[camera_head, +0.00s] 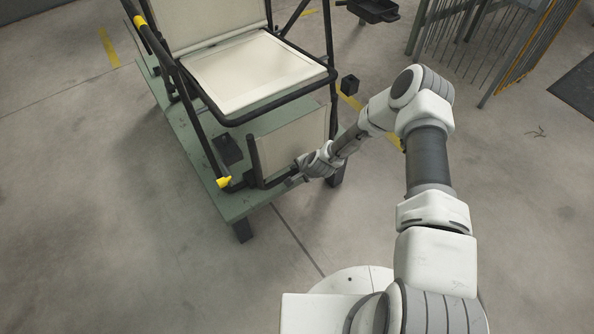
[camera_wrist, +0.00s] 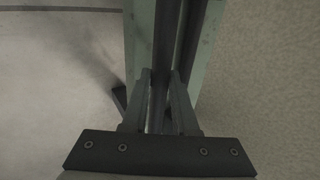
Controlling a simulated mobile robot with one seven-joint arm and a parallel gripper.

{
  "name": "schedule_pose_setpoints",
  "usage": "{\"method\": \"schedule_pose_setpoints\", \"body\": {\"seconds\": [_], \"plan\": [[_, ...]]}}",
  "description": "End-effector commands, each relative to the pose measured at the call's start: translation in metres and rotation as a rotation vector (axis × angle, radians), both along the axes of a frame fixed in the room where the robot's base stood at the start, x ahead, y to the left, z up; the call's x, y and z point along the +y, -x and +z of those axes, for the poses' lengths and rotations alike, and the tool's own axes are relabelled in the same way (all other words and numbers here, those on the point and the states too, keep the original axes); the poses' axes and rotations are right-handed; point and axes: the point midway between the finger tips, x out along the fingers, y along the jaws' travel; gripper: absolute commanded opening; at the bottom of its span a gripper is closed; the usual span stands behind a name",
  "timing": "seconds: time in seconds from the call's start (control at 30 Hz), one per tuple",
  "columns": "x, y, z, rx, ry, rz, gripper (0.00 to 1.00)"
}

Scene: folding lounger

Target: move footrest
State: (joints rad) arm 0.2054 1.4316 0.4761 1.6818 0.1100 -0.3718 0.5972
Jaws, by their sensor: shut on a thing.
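The footrest (camera_head: 293,143) is a cream panel in a black tube frame. In the head view it hangs steeply below the front edge of the lounger's cream seat (camera_head: 250,72). My gripper (camera_head: 292,181) is at the footrest's lower edge. In the wrist view my gripper (camera_wrist: 161,82) has its two fingers on either side of a dark bar, shut on the footrest frame. The fingertips are small and partly hidden by my wrist in the head view.
The lounger stands on a green platform (camera_head: 186,124) with dark legs. Yellow-tipped black tubes (camera_head: 222,182) run along its left side. A small black block (camera_head: 349,84) is at the right. A wire rack (camera_head: 480,38) stands at the back right. Open floor lies left and in front.

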Motion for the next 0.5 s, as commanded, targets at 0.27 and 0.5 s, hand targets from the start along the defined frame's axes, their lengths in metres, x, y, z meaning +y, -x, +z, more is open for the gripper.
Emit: {"method": "schedule_pose_setpoints", "body": {"seconds": [0.27, 0.5], "plan": [[0.0005, 0.0065, -0.0057, 0.016, 0.000, 0.004, 0.57], [0.0005, 0.0032, -0.0029, 0.008, 0.000, 0.002, 0.57]]}}
